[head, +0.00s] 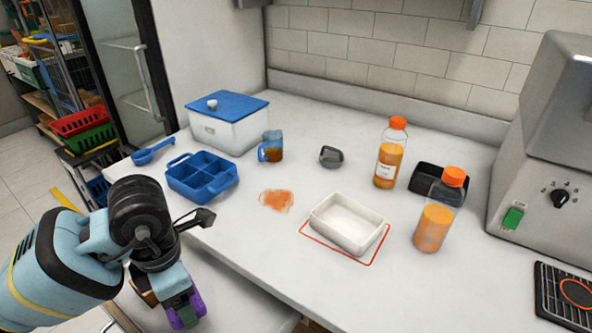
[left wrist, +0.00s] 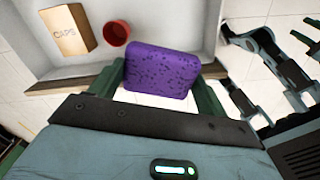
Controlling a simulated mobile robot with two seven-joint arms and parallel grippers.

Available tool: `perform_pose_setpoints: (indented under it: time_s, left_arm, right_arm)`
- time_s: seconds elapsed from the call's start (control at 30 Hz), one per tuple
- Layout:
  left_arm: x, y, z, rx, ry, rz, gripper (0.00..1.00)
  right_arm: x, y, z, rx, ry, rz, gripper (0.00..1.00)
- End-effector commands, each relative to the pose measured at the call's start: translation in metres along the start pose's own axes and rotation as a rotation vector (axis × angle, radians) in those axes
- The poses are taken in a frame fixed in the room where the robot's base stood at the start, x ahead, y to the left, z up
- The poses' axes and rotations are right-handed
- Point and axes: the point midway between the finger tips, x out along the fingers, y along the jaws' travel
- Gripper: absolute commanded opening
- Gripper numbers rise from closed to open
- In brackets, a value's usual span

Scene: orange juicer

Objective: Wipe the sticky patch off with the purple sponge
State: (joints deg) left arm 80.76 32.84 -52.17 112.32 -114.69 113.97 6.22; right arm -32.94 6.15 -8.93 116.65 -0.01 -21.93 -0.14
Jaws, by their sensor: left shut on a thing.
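The sticky patch (head: 276,200) is an orange smear on the white counter, between the blue divided tray and the white dish. My left gripper (head: 184,309) is low in front of the counter's front edge, apart from the patch. It is shut on the purple sponge (head: 191,304), which also shows in the left wrist view (left wrist: 162,68) between the two green fingers. In that view the sponge hangs over an open drawer.
A white dish (head: 345,225) stands inside a red outline, right of the patch. The blue tray (head: 203,183), blue-handled jug (head: 271,147) and orange bottles (head: 435,225) are around it. The drawer (left wrist: 200,40) holds a CAPS box (left wrist: 68,30) and a red cup (left wrist: 116,33).

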Motion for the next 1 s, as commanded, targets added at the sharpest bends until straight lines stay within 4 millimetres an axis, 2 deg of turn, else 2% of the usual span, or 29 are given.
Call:
perform_pose_setpoints:
  time_s: [0.3, 0.7, 0.9, 1.0]
  left_arm:
    - [-0.035, -0.005, -0.021, 0.698, 0.001, 0.004, 0.58]
    - [-0.072, -0.017, -0.051, 1.570, 0.002, 0.003, 0.58]
    - [-0.085, -0.023, -0.065, 1.925, 0.001, 0.001, 0.58]
    - [-0.089, -0.025, -0.068, 2.039, 0.001, 0.001, 0.58]
  right_arm:
    - [0.000, 0.000, -0.001, 0.000, 0.001, 0.000, 0.36]
    - [0.001, 0.000, -0.002, -0.001, 0.005, 0.000, 0.36]
    - [0.001, 0.000, -0.002, -0.001, 0.005, 0.000, 0.36]
    - [0.001, 0.000, -0.002, -0.001, 0.005, 0.000, 0.36]
